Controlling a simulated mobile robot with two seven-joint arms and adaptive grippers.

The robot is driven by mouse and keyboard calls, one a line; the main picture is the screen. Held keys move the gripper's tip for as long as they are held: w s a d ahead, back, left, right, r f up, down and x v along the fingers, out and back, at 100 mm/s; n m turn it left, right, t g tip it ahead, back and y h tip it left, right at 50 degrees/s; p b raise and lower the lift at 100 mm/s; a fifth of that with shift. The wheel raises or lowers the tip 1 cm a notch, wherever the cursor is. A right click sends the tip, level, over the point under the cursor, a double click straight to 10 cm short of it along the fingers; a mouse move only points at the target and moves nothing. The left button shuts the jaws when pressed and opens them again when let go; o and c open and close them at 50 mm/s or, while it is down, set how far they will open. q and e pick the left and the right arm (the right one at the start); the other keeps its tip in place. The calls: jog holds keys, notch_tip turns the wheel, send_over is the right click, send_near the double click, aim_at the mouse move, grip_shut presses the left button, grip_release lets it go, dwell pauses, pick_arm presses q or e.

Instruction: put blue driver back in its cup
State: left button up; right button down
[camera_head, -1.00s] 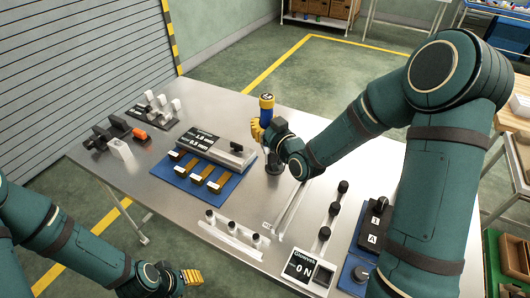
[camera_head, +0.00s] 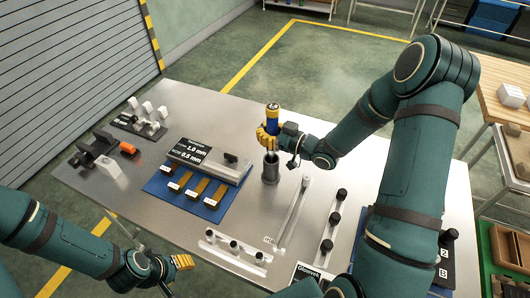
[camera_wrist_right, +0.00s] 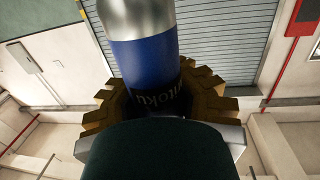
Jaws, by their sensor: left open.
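The right wrist view shows the blue handle (camera_wrist_right: 146,68) between the fingers (camera_wrist_right: 160,98). The dark grey cup (camera_head: 270,170) stands on the table directly below the driver. The thin shaft points down at the cup's mouth; I cannot tell whether its tip is inside. My left gripper (camera_head: 184,263) is open and empty, low at the table's front left.
A blue mat (camera_head: 165,186) with several labelled pieces and a grey block lies left of the cup. A slotted metal strip (camera_head: 294,212) and a row of black knobs (camera_head: 333,220) lie to the right. An orange-tipped dark clamp (camera_head: 102,146) is at the far left.

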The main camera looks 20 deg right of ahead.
jog(key=shift+f+b, duration=0.3)
jog(key=shift+f, duration=2.65)
jog(key=shift+f, duration=0.15)
jog(key=c, duration=1.1)
grip_release()
jog(key=v, duration=1.2)
jog(key=shift+a, duration=0.1)
